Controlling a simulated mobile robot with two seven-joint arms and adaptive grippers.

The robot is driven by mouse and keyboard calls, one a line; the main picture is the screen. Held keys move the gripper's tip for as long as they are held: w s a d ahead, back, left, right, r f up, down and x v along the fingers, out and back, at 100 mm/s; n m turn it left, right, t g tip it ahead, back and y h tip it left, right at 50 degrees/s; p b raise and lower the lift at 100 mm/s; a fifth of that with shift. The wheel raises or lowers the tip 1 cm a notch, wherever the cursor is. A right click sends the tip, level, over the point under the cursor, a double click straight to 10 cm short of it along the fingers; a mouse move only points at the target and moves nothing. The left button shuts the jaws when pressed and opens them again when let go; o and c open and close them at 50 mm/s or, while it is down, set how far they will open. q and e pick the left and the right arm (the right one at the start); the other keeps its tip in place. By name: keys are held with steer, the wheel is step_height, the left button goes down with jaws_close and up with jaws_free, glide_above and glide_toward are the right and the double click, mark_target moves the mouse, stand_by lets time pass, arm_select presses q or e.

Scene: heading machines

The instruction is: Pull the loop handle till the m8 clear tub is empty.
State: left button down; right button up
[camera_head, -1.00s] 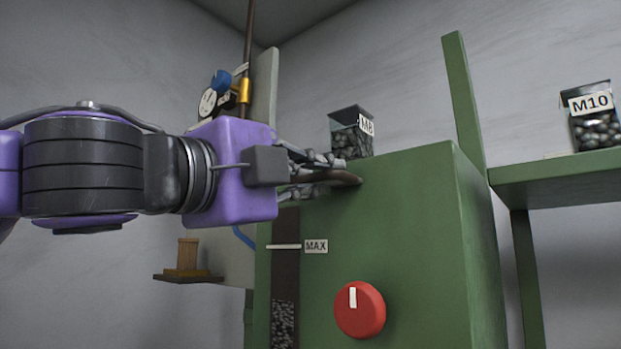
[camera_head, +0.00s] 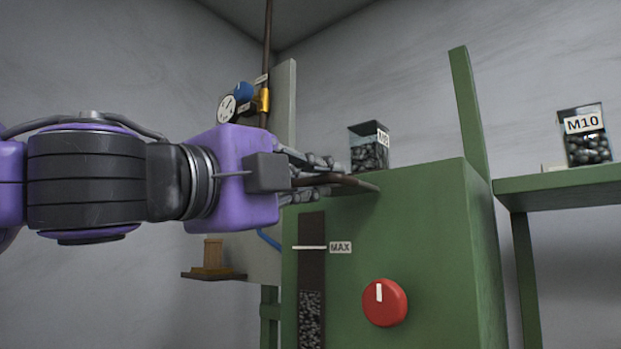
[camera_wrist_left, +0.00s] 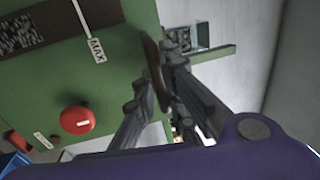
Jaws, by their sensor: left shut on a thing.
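My left gripper (camera_head: 328,173) is shut on the dark brown loop handle (camera_head: 350,181) at the top of the green machine. In the left wrist view the handle (camera_wrist_left: 154,70) passes between the gripper's fingers (camera_wrist_left: 150,84). The M8 clear tub (camera_head: 369,148) stands upright behind the handle at the machine's top. Dark pieces fill its lower part, with clear space above them. Its label is seen at an angle. My right gripper is not in view.
The green machine (camera_head: 430,240) has a red knob (camera_head: 385,303) and a level window (camera_head: 311,275) whose pieces lie below the MAX mark (camera_head: 340,247). An M10 tub (camera_head: 584,140) stands on a green shelf (camera_head: 560,190). A gauge (camera_head: 227,108) is behind my arm.

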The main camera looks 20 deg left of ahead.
arm_select(q)
steer(key=shift+f, duration=0.1)
steer(key=c, duration=1.8)
jaws_free()
steer(key=shift+s, duration=0.15)
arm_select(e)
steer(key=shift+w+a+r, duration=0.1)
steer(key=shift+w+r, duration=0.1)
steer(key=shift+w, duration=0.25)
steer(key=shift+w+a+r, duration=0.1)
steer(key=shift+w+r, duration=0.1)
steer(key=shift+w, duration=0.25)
arm_select(q)
steer(key=shift+r+v, duration=0.1)
steer(key=shift+v, duration=0.55)
steer(key=shift+r+v, duration=0.15)
steer(key=shift+v, duration=1.3)
steer(key=shift+s+a+f, duration=0.15)
steer(key=shift+s+f, duration=0.05)
steer(key=shift+s, duration=0.25)
steer(key=shift+v, duration=3.4)
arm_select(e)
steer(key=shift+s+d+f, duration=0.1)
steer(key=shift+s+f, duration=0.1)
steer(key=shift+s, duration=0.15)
arm_select(q)
steer(key=shift+f, duration=0.1)
